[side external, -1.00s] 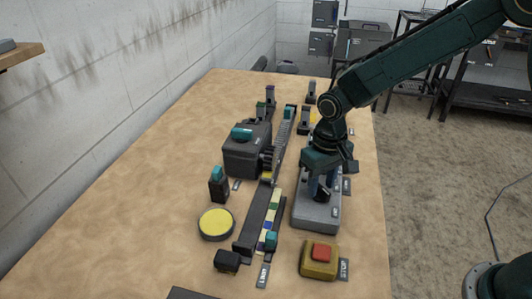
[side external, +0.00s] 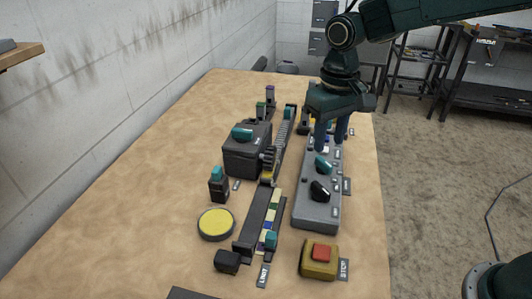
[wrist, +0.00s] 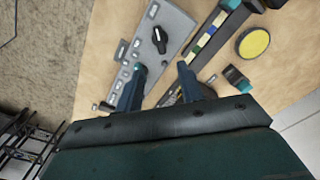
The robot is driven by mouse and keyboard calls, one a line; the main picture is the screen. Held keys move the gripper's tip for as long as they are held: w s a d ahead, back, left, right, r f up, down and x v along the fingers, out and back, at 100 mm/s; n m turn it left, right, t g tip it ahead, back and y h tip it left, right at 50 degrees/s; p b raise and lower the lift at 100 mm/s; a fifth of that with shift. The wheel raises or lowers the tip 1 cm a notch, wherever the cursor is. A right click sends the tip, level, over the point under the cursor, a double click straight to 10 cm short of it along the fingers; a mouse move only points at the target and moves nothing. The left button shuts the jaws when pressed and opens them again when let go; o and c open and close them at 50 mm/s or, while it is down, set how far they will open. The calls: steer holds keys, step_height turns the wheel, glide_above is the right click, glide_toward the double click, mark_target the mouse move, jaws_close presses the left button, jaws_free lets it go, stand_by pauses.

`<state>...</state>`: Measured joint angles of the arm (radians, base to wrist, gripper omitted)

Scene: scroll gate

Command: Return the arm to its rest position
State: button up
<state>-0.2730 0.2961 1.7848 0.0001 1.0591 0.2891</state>
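My gripper (side external: 331,137) hangs from my arm over the far end of the grey control panel (side external: 316,213). Its two blue fingers point down and stand apart with nothing between them. In the wrist view my gripper (wrist: 160,82) also shows its fingers spread and empty. The panel carries a teal knob (side external: 323,165) and a black knob (side external: 319,191). In the wrist view the black knob (wrist: 159,40) is clear of the fingers, and one finger overlaps the teal knob's area.
A slide track with coloured bands (side external: 270,215) runs left of the panel. A dark box with a teal knob (side external: 245,150), a yellow round pad (side external: 215,224) and a red stop button (side external: 321,253) stand nearby. The table's left side (side external: 120,220) is clear.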

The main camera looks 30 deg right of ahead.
steer(key=shift+r, duration=0.3)
steer(key=s+d+r+t, duration=0.3)
steer(key=s+d+r, duration=0.4)
steer(key=s, duration=0.3)
steer(key=s+d+t, duration=0.2)
steer(key=s+d, duration=0.2)
steer(key=s, duration=0.9)
steer(key=shift+d+f+t, duration=0.2)
steer(key=shift+f+t, duration=0.1)
steer(key=shift+w, duration=0.1)
stand_by(0.4)
